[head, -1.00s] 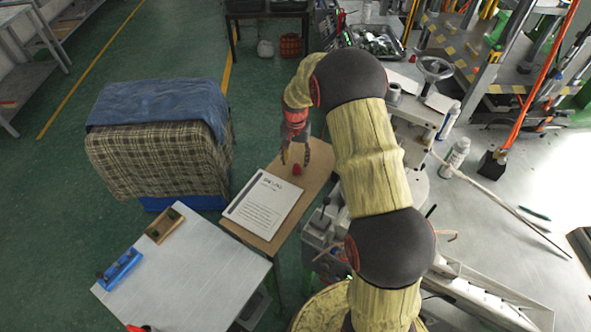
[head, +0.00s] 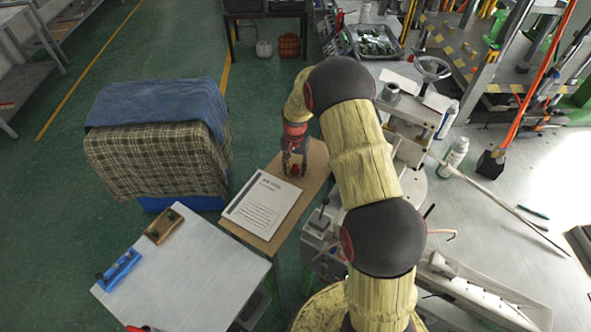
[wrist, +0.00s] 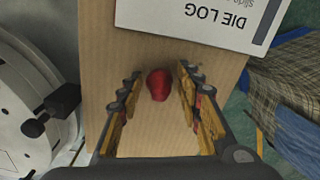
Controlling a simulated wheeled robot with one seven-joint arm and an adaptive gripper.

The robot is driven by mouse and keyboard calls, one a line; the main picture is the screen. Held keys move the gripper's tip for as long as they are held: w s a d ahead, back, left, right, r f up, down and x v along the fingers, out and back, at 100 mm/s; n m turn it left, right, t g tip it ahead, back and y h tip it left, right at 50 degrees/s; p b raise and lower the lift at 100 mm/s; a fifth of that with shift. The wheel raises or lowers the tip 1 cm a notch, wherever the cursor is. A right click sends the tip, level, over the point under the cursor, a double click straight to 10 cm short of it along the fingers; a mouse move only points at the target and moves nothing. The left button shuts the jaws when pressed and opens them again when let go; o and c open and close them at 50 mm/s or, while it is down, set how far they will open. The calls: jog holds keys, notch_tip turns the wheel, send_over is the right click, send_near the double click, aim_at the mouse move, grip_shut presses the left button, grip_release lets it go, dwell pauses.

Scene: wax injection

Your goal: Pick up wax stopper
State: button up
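The wax stopper is a small dark red lump (wrist: 159,85) on the brown board, shown in the wrist view between my gripper's fingertips. My gripper (wrist: 154,90) is open, with one finger on each side of the stopper and a gap to it on both sides. In the head view my gripper (head: 294,170) points down over the board, and the red stopper (head: 295,170) shows small between its fingers.
The brown board (head: 262,243) also carries a white "DIE LOG" sheet (head: 262,206) beside the stopper. A machine (head: 409,140) stands right of the board.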

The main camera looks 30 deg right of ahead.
aim_at(295, 166)
jog(key=c, duration=0.8)
jog(key=shift+o, duration=0.2)
jog(key=shift+r, duration=0.55)
notch_tip(295, 166, up, 2)
jog(key=shift+r, duration=0.15)
jog(key=s+a+r, duration=0.2)
jog(key=s+r, duration=0.7)
jog(key=s, duration=0.4)
jog(key=shift+s+a+r, duration=0.3)
jog(key=shift+s+a, duration=0.05)
jog(key=shift+s, duration=0.05)
